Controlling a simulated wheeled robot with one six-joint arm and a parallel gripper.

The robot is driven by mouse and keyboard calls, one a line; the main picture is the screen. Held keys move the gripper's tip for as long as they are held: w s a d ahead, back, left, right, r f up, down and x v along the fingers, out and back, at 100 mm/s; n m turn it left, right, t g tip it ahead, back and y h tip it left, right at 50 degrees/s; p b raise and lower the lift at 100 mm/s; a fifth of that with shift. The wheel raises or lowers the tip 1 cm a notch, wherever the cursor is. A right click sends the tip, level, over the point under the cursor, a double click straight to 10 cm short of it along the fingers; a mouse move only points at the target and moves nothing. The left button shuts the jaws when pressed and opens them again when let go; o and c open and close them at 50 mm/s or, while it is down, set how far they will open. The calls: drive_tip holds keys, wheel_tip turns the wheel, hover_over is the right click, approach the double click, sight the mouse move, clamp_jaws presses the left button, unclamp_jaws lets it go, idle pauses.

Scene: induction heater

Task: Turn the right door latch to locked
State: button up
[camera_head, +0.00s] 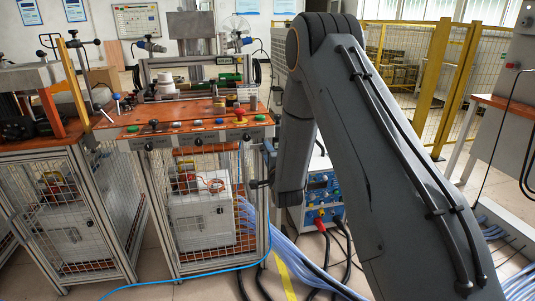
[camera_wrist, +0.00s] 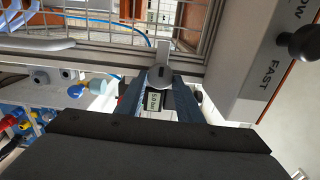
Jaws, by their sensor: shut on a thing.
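The right door latch (camera_wrist: 160,76) shows in the middle of the wrist view as a grey rounded piece with a slot mark. A flat tab extends from it toward the top of the picture, across the metal frame post. My gripper (camera_wrist: 158,88) has its two blue fingers closed on either side of the latch. A small light tag with dark marks sits between the fingers, below the latch. In the head view my gripper (camera_head: 268,151) is at the cabinet's right front post, just under the control panel, mostly hidden by my arm. The latch itself cannot be made out there.
The cabinet's mesh door (camera_head: 205,215) is below the orange bench top (camera_head: 185,115). A panel with a black knob (camera_wrist: 301,43) is close on the right in the wrist view. A blue-fronted unit (camera_head: 320,187) with cables stands right of the cabinet.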

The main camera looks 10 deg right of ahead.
drive_tip(key=o, duration=1)
drive_tip(key=shift+s, duration=0.1)
drive_tip(key=s, duration=0.7)
drive_tip(key=shift+s, duration=0.35)
drive_tip(key=s+r+n+g+p, duration=0.3)
drive_tip(key=s+n+g, duration=0.3)
drive_tip(key=s, duration=0.7)
drive_tip(key=s+r+n+g+p, duration=0.3)
drive_tip(key=s+n+g, duration=0.3)
drive_tip(key=s, duration=0.7)
drive_tip(key=s+r+n+g+p, duration=0.4)
drive_tip(key=s+r+n+g, duration=0.1)
drive_tip(key=s, duration=0.9)
drive_tip(key=shift+a+r+n+g, duration=0.2)
drive_tip(key=shift+a+n+g, duration=0.1)
drive_tip(key=shift+n+g, duration=0.25)
